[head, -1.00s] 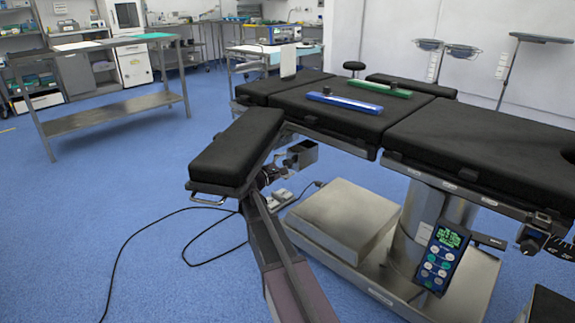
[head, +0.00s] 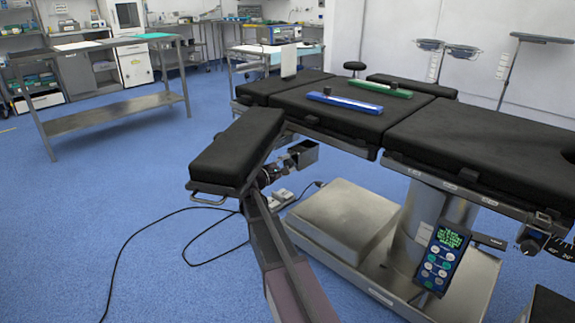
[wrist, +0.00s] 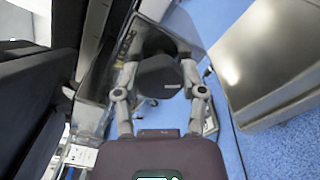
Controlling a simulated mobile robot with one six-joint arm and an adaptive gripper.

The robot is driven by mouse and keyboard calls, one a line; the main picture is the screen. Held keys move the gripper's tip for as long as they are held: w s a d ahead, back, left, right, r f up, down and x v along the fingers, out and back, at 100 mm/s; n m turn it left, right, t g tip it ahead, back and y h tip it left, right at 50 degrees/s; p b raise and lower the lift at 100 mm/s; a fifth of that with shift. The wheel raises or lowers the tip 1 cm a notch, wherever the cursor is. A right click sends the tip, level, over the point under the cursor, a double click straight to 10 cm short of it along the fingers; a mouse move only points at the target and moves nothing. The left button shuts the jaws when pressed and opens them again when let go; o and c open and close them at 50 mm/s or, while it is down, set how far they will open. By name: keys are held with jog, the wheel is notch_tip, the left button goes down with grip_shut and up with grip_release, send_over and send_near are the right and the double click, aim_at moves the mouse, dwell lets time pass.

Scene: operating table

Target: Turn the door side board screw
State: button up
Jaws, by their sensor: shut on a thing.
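The door side board screw shows in the wrist view as a dark, rounded knob (wrist: 158,76) between my fingers. My gripper (wrist: 160,80) is shut on the knob, with one grey finger on each side of it. In the head view my gripper (head: 274,174) is small and partly hidden beside the right edge of the black padded arm board (head: 236,147). The knob itself cannot be made out clearly there. My arm rises from the bottom of the head view to this spot.
The operating table (head: 450,140) with black pads stands to the right, above a steel base (head: 345,222). A blue bar (head: 344,103) and a green bar (head: 380,88) lie on it. A remote (head: 440,258) hangs at its side. A black cable (head: 125,255) lies on the open blue floor.

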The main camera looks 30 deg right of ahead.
jog(key=shift+m, duration=0.3)
jog(key=m, duration=0.4)
jog(key=shift+w, duration=0.1)
jog(key=m, duration=0.6)
jog(key=shift+d+r, duration=0.1)
dwell(0.3)
jog(key=o, duration=1.2)
jog(key=shift+c, duration=0.2)
jog(key=v, duration=1.2)
